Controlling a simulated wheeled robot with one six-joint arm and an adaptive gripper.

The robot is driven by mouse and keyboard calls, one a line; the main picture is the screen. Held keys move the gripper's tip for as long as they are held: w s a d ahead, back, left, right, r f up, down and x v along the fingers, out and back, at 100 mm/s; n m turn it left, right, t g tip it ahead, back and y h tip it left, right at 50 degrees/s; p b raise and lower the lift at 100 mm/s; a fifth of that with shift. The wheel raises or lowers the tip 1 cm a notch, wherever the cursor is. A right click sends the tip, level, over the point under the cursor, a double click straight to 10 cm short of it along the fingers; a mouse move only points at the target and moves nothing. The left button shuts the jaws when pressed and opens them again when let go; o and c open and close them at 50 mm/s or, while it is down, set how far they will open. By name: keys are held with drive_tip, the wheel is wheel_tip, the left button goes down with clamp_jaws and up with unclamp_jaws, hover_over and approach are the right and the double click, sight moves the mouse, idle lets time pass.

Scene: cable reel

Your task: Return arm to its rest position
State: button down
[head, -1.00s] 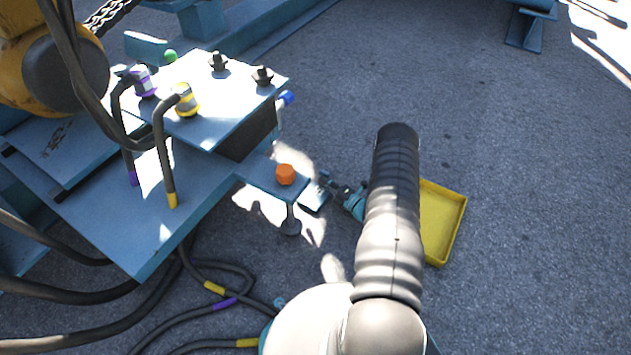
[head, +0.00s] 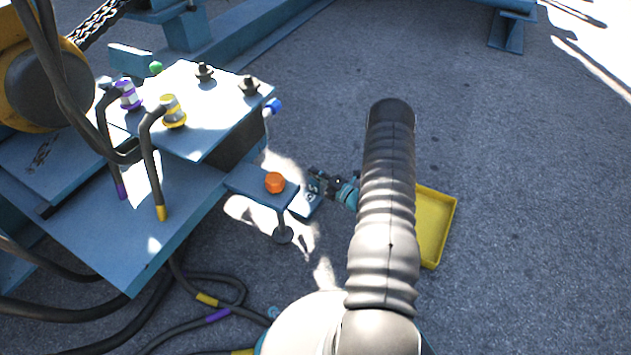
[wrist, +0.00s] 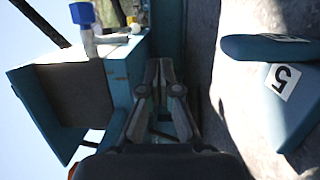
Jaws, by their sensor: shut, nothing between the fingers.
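My gripper (head: 318,183) shows in the head view to the left of my grey arm, close to the small blue shelf with an orange cap (head: 275,182). Its fingers (wrist: 159,72) are together and empty in the wrist view. In the head view my arm partly hides the wrist behind it. I cannot tell whether the gripper touches the shelf.
A blue equipment frame (head: 180,215) with purple and yellow cable connectors (head: 173,110) stands at the left. A yellow tray (head: 437,225) lies on the ground right of my arm. Black cables (head: 215,290) lie at the lower left. Open asphalt (head: 530,200) is at the right.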

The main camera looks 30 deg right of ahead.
drive_tip(key=shift+r, duration=0.85)
drive_tip(key=shift+r, duration=0.1)
drive_tip(key=s+a+r+n+g+y+p, duration=0.2)
drive_tip(key=a+r+n+g+y, duration=0.25)
drive_tip(key=a+r+n, duration=0.65)
drive_tip(key=s+a+r+n+g+y+p, duration=0.1)
drive_tip(key=s+a+r+n+g+y, duration=0.15)
drive_tip(key=a+r+n+g, duration=0.8)
drive_tip(key=s+a+r+n+h+p, duration=0.25)
drive_tip(key=s+r+n, duration=0.65)
drive_tip(key=s+r, duration=0.45)
drive_tip(key=s+d+r+n+t+h+p, duration=0.2)
drive_tip(key=s+r+n+h, duration=0.3)
drive_tip(key=s+r+n, duration=0.2)
drive_tip(key=s+d+r+n+t+h+p, duration=0.2)
drive_tip(key=s+r+n+h, duration=0.4)
drive_tip(key=s+n, duration=0.3)
drive_tip(key=d+r+n, duration=0.1)
drive_tip(key=n, duration=0.2)
drive_tip(key=shift+s+r, duration=0.3)
drive_tip(key=shift+r, duration=0.05)
